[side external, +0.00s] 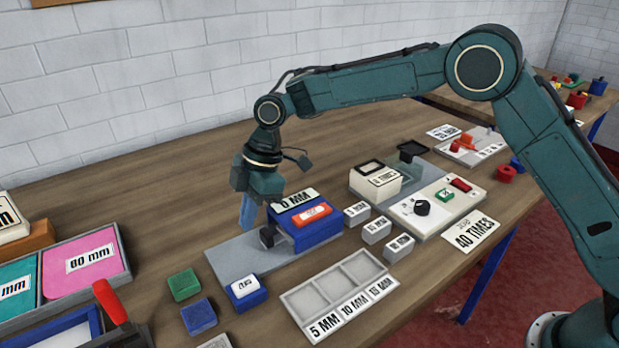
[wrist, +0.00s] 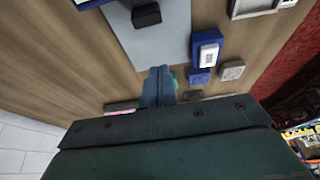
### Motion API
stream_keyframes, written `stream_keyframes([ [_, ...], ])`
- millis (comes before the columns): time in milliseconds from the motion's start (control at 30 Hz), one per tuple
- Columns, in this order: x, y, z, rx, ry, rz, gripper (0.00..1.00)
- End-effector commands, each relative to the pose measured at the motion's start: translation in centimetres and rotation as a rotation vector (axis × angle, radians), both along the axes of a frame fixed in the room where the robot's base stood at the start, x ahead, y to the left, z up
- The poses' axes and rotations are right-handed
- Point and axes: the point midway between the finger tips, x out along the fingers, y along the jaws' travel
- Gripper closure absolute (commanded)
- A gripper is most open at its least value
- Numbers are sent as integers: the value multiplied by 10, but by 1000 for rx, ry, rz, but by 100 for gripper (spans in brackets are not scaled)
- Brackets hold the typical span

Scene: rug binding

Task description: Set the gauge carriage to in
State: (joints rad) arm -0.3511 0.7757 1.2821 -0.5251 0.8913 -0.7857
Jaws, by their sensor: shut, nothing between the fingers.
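The likely gauge carriage is a blue block (side external: 318,236) with a red-and-white top piece and a "0 MM" plate, on a grey base plate (side external: 228,260) in the side external view. A black handle (side external: 268,237) sticks out at its left side; a black block, likely this handle, shows at the top of the wrist view (wrist: 147,14). My gripper (side external: 246,226) is shut and empty, pointing down just left of the handle, seemingly above the plate and apart from it. Its blue fingers show in the wrist view (wrist: 157,90). No "in" marking is readable.
A blue block with a white label (side external: 246,290) sits at the plate's front end. Green (side external: 184,284) and blue (side external: 198,318) blocks lie nearby. A grey three-compartment tray (side external: 341,288) stands in front. Several small labelled blocks and a control panel (side external: 436,208) are at right.

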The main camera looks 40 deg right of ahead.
Motion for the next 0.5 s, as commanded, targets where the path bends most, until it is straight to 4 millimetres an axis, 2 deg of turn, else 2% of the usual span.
stream_keyframes([
  [33, 1, -3, 9, 2, -3, -1, 100],
  [200, 1, -10, 30, 2, -3, -1, 100],
  [500, 0, -15, 43, 1, 0, 0, 100],
])
